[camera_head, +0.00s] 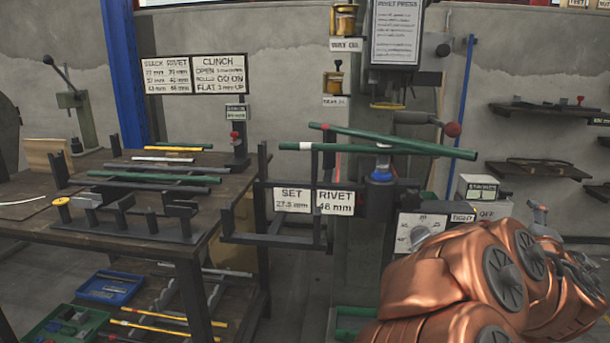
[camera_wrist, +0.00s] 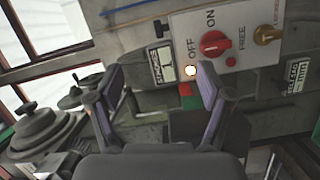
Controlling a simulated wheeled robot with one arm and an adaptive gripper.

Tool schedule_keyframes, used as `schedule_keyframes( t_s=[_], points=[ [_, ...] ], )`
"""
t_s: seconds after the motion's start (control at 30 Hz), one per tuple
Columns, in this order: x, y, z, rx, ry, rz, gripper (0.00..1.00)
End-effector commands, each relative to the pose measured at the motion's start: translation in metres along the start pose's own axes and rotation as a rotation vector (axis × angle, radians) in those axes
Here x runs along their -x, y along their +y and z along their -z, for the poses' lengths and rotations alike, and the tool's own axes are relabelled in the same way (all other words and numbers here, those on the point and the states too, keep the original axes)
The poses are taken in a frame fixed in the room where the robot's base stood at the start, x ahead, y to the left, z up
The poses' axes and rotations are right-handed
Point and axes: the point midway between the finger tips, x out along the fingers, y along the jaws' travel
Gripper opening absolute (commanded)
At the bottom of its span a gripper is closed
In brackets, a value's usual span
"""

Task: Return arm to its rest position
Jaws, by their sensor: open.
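My copper-coloured arm (camera_head: 470,280) is folded at the lower right of the head view, in front of the press's right side. My gripper (camera_wrist: 157,105) shows in the wrist view with its two fingers spread apart and nothing between them. Beyond the fingers is a pale control panel (camera_wrist: 240,65) with a red knob (camera_wrist: 213,43) marked OFF and ON. The panel stands apart from the fingers as far as I can tell.
The rivet press (camera_head: 385,170) stands at centre, with green bars (camera_head: 400,145) lying across it and a support frame. A workbench (camera_head: 90,225) with rods stands left. Wall shelves (camera_head: 545,110) hang at right.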

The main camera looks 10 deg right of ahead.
Motion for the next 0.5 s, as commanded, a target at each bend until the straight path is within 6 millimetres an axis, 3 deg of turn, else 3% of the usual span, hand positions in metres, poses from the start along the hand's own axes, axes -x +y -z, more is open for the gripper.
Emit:
schedule_keyframes(
  t_s=[0.03,0.2,0.5],
  points=[
    [0.003,0.024,0.009,-0.034,-0.026,0.007,0.79],
    [0.019,0.053,0.016,-0.169,-0.151,0.056,0.79],
    [0.064,0.075,0.042,-0.416,-0.350,0.214,0.79]
  ],
)
